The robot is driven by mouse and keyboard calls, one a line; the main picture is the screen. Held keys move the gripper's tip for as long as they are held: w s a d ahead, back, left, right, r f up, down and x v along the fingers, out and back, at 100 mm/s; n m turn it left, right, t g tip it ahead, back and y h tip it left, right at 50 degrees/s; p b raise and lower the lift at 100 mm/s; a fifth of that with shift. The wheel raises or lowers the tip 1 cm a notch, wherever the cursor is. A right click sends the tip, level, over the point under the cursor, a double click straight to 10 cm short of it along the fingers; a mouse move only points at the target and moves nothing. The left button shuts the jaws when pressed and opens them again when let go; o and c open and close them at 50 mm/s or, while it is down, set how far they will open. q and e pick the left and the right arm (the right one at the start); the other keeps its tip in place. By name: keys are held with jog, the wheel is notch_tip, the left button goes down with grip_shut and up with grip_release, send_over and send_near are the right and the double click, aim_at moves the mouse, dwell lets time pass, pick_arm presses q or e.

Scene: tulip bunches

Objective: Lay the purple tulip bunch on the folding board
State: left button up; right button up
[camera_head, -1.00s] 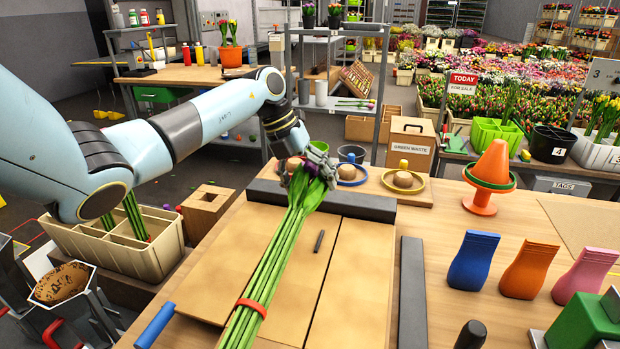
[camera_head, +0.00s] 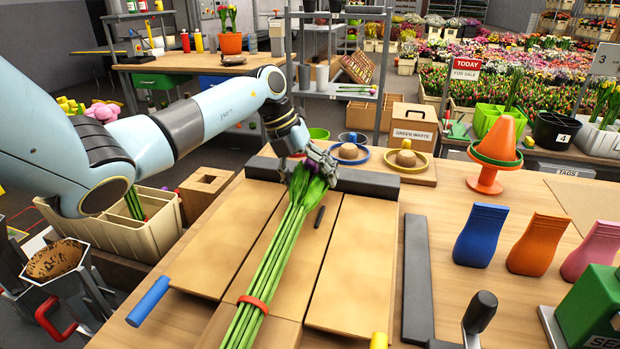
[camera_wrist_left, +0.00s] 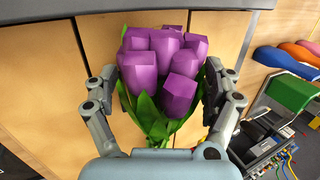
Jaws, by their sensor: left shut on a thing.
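The purple tulip bunch (camera_head: 272,255) has long green stems and a red band (camera_head: 253,303). It stretches over the middle of the tan folding board (camera_head: 356,265), blooms at the far end and stems towards me. I cannot tell whether it touches the board. My left gripper (camera_head: 312,170) is shut around the bunch just below the blooms. In the left wrist view the purple blooms (camera_wrist_left: 165,68) sit between the two fingers of that gripper (camera_wrist_left: 160,100), with board panels behind. My right gripper is not in view.
A dark bar (camera_head: 345,181) runs along the board's far edge, and a grey strip (camera_head: 417,275) lies right of it. Blue (camera_head: 480,235) and orange (camera_head: 537,244) sleeves, an orange cone (camera_head: 494,150) and a green machine (camera_head: 592,310) stand farther right. A divided crate (camera_head: 120,228) is at left.

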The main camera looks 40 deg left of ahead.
pick_arm(q)
jog(key=o, duration=1.5)
jog(key=v, duration=1.2)
jog(key=shift+d, duration=0.1)
